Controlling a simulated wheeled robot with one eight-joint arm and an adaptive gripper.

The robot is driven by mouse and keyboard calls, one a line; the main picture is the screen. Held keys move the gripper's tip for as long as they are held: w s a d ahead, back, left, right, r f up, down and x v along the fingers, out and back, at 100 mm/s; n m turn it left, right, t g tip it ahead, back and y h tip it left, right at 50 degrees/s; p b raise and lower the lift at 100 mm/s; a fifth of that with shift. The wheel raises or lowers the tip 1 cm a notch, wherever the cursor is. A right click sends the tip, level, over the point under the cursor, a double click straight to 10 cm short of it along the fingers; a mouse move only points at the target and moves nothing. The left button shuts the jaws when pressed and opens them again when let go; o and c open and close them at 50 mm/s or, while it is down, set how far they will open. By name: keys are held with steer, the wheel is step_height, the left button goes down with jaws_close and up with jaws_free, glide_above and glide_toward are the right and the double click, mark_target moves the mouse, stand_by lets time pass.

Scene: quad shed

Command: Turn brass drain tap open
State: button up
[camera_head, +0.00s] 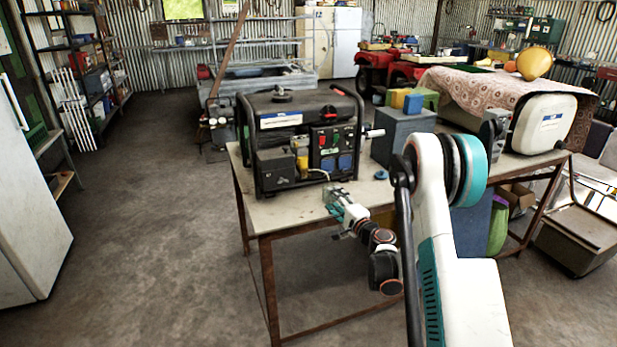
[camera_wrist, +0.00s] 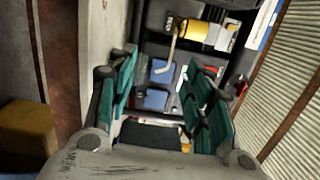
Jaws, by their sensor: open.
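The brass drain tap (camera_head: 302,166) is a small yellow fitting low on the front of the black generator (camera_head: 290,117), left of its blue sockets. In the wrist view the tap (camera_wrist: 194,30) is a yellow cylinder with a thin pale lever (camera_wrist: 173,58) slanting off it. My gripper (camera_head: 331,197) is at the table's front edge, below and slightly right of the tap. In the wrist view its green fingers (camera_wrist: 163,70) are spread apart with nothing held, and the tap is beyond the tips, apart from them.
The generator stands on a pale-topped table (camera_head: 235,212) with rusty legs. A grey box (camera_head: 402,135) stands to its right, and a white container (camera_head: 545,123) farther right. A yellow block (camera_wrist: 28,135) shows at lower left in the wrist view. The floor left of the table is clear.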

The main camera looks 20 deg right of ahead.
mark_target(308, 176)
steer(key=s+a+r+m+h+p, duration=0.1)
steer(key=a+r+m, duration=0.1)
steer(key=m, duration=0.8)
steer(key=a+r+m+h+p, duration=0.1)
steer(key=a+m, duration=0.2)
steer(key=m, duration=0.6)
steer(key=shift+w+a+r+b, duration=0.15)
steer(key=shift+w+b, duration=0.9)
steer(key=shift+w, duration=2.3)
steer(key=shift+w+a+f+b, duration=0.15)
steer(key=shift+w+b, duration=0.85)
steer(key=shift+w, duration=2.35)
steer(key=shift+r, duration=0.1)
jaws_close()
